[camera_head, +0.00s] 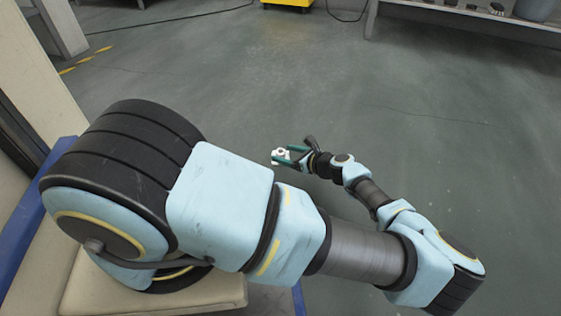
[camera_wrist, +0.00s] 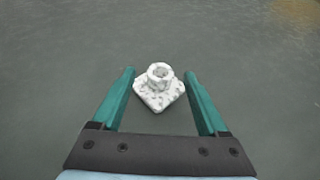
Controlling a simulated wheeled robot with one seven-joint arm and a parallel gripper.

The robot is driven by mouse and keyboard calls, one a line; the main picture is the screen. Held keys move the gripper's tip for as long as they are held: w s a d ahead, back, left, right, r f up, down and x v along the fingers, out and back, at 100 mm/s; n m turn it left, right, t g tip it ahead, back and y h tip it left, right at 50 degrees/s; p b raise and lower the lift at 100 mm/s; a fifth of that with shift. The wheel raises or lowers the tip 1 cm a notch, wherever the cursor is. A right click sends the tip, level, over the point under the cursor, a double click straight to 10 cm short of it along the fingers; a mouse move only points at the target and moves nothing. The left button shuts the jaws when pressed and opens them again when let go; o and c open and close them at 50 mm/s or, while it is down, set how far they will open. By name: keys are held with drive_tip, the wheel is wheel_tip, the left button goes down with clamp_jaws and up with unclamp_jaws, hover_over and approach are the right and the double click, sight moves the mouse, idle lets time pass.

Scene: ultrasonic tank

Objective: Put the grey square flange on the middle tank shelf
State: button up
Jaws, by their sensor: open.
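The grey square flange (camera_wrist: 158,97) looks pale and mottled, with a square base turned corner-on and a round raised collar with a hole. In the wrist view it appears between the two green fingers of my gripper (camera_wrist: 159,73), with a gap on each side. My gripper is open and empty. In the head view my gripper (camera_head: 282,153) is low over the floor, and the flange (camera_head: 278,158) shows as a small whitish piece at its fingertips. I cannot tell how far below the fingertips it lies. The middle tank shelf is not identifiable in either view.
Bare grey-green floor (camera_head: 400,110) surrounds my gripper. A grey bench or shelf (camera_head: 470,22) with several items stands at the top right. A yellow object (camera_head: 287,3) is at the top edge. A pale post (camera_head: 65,25) and yellow floor marks (camera_head: 85,60) are at upper left.

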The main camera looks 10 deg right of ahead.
drive_tip(key=shift+w+a+f, duration=0.2)
drive_tip(key=shift+w+a, duration=0.1)
drive_tip(key=shift+w, duration=0.1)
clamp_jaws()
idle(0.4)
